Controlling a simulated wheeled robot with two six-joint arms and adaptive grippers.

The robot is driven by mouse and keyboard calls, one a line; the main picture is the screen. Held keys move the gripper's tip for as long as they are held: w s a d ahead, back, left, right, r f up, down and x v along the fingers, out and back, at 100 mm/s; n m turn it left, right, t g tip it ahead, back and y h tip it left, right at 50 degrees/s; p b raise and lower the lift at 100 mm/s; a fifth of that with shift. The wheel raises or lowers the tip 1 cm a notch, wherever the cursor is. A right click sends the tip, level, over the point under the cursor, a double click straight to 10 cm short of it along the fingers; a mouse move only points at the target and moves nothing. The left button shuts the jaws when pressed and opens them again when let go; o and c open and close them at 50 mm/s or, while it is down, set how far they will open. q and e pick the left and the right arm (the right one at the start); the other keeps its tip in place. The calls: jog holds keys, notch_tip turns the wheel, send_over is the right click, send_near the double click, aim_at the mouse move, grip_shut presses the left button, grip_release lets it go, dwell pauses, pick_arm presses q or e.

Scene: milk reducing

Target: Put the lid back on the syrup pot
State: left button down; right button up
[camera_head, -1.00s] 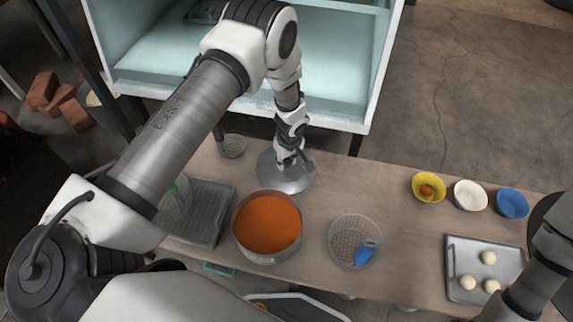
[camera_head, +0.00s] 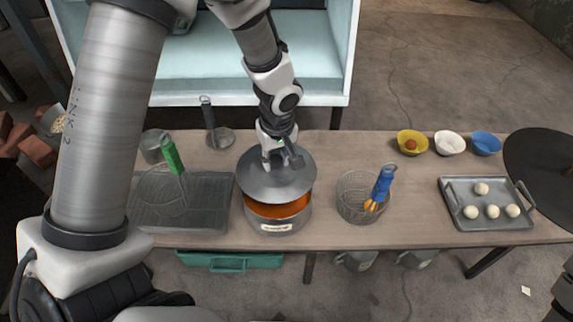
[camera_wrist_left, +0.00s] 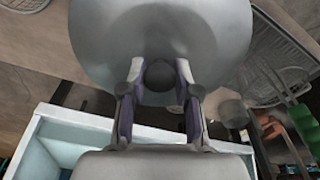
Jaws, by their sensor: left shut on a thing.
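The syrup pot (camera_head: 277,225) is a round metal pot with a pale label, standing on the table with orange syrup (camera_head: 283,209) in it. The grey round lid (camera_head: 254,182) is over the pot, covering the back and middle of its opening. A strip of orange syrup shows between the lid's front edge and the pot's front rim. My left gripper (camera_head: 280,160) is shut on the lid's knob. In the left wrist view the two fingers (camera_wrist_left: 160,85) hold the dark knob, and the lid (camera_wrist_left: 160,30) fills the upper middle. My right gripper is out of view.
A wire basket (camera_head: 353,212) with a blue-handled tool (camera_head: 383,184) stands right of the pot. A dark rack (camera_head: 210,205) and a green-handled strainer (camera_head: 172,155) are to the left. Small bowls (camera_head: 449,143) and a tray of dough balls (camera_head: 483,222) are farther right.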

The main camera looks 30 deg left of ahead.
pick_arm(q)
jog(key=shift+s+d, duration=0.15)
jog(key=shift+s, duration=0.1)
notch_tip(320, 180, down, 5)
jog(key=b, duration=0.4)
jog(key=shift+w+f, duration=0.1)
jog(key=shift+f+b, duration=0.65)
jog(key=shift+b, duration=0.05)
dwell(0.7)
jog(key=shift+f+b, duration=0.15)
jog(key=shift+b, duration=0.5)
dwell(0.4)
dwell(0.3)
jog(key=c, duration=0.8)
grip_release()
